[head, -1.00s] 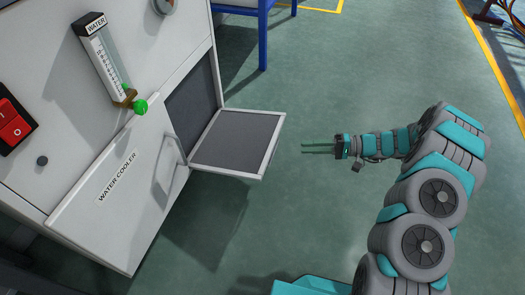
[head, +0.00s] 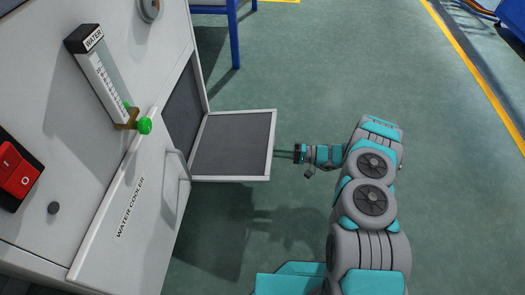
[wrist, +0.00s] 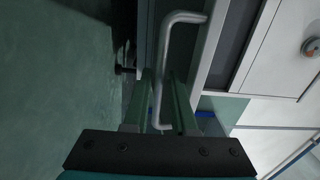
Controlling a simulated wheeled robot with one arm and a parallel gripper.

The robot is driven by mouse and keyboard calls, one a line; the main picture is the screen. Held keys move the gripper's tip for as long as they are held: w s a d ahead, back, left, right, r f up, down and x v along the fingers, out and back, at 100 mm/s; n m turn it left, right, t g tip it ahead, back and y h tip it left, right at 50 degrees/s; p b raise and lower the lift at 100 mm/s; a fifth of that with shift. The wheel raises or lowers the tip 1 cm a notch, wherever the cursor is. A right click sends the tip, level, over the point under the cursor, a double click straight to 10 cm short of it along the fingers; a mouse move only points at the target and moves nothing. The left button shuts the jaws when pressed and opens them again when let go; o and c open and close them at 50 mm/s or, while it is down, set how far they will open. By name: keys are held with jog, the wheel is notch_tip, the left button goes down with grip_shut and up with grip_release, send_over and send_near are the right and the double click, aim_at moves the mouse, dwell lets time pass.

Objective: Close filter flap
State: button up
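The filter flap (head: 232,148), a dark panel in a light frame, stands swung out from the opening (head: 182,105) in the white cabinet's side. My gripper (head: 280,153) is at the flap's outer right edge in the head view, its fingertips partly hidden there. In the wrist view my gripper (wrist: 160,95) has its two green fingers apart. The lower part of a silver bar handle (wrist: 166,65) shows between them; I cannot tell whether they touch it. A dark panel with a pale frame (wrist: 254,45) is to the right of the handle.
The water cooler panel (head: 122,225), with its own handle (head: 176,170), is left of the flap. A gauge with a green knob (head: 144,125) sits above it. A blue-legged table (head: 233,35) stands behind. The green floor on the right is clear.

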aim_at(264, 151)
jog(key=shift+a, duration=1.6)
grip_shut()
